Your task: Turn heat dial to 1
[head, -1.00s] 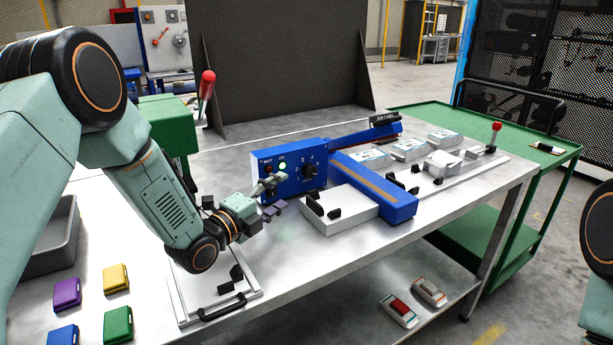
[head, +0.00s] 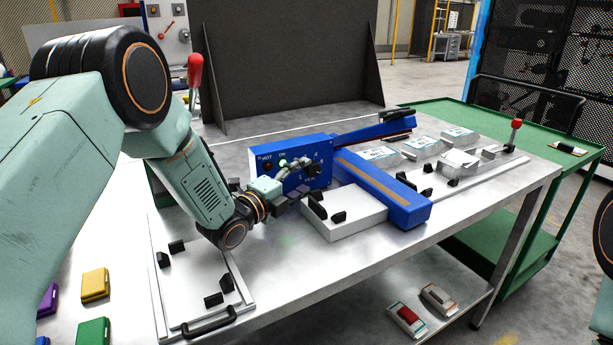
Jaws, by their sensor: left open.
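The blue heat sealer's control box (head: 268,160) stands on the metal bench, with a red light and a lit green light on its front. The black heat dial (head: 313,169) is on the right part of that front, partly hidden by my gripper. My left gripper (head: 301,178) is open, its fingers just in front of the dial. I cannot tell whether the fingers touch it. The dial's setting is not readable. My right gripper is out of view.
The sealer's blue arm (head: 375,132) and blue bar (head: 385,188) lie to the right, with a white block (head: 345,213) in front. A white framed plate with a handle (head: 209,322) lies at front left. White packs (head: 421,147) sit further right.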

